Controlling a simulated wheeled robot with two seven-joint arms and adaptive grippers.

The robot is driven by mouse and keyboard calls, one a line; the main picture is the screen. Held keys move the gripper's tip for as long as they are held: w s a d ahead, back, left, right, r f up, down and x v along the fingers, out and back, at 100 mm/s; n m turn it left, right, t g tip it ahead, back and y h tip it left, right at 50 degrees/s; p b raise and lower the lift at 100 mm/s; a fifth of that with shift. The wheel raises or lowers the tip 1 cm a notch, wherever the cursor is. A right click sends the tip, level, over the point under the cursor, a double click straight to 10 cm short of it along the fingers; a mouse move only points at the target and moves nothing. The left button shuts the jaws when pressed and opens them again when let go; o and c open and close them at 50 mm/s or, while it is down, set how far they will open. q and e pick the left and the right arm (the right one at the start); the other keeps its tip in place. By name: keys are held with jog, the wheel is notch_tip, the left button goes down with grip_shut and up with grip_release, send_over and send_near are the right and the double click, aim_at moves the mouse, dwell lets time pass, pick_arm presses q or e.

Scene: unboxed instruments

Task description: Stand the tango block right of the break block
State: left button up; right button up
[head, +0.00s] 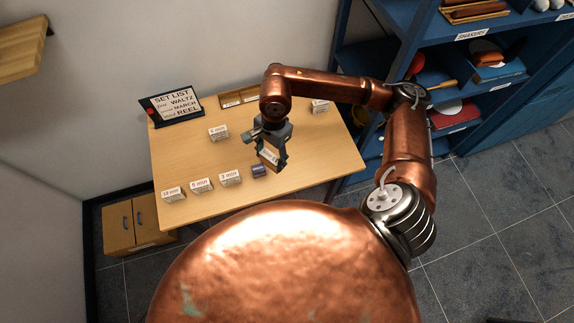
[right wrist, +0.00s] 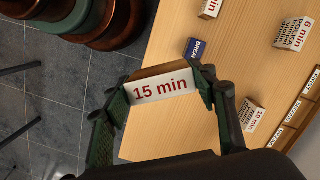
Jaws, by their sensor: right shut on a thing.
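My right gripper (head: 270,150) is shut on a white block marked 15 min, whose big red label (right wrist: 162,88) shows between the fingers in the right wrist view. The held block (head: 268,156) is above the table, just behind and slightly right of the break block. The break block (head: 259,170) is small and dark blue, at the right end of the front row; its lettering shows in the right wrist view (right wrist: 193,48). I cannot read the word tango on any block. My left gripper is not in view.
Several white blocks (head: 201,185) stand left of the break block. A 6 min block (head: 218,133) stands farther back and another block (head: 320,106) at back right. A set list sign (head: 178,105) and a wooden tray (head: 232,99) are at the back. Table right of the break block looks clear.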

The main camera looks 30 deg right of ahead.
jog(key=m, duration=0.2)
jog(key=f+m, duration=0.1)
jog(key=m, duration=0.1)
jog(key=s+a+m+t, duration=0.1)
jog(key=m, duration=0.2)
jog(key=shift+a+f+b, duration=0.1)
jog(key=shift+f+b, duration=0.25)
jog(key=shift+f, duration=0.05)
jog(key=w+d+f+m, duration=0.1)
jog(key=d+f+m, duration=0.2)
jog(key=m, duration=0.3)
jog(key=w+d+f+m+t+h+b, duration=0.1)
jog(key=w+d+f+m, duration=0.1)
jog(key=f+m, duration=0.3)
jog(key=w+d+f+m+h, duration=0.1)
jog(key=w+d+f+m, duration=0.1)
jog(key=d+f+m, duration=0.2)
jog(key=shift+d+f+m, duration=0.15)
jog(key=shift+d+m, duration=0.05)
jog(key=shift+m, duration=1.1)
notch_tip(320, 180, down, 3)
jog(key=shift+w+d+f, duration=0.15)
jog(key=shift+f+b, duration=0.2)
jog(key=shift+b, duration=0.1)
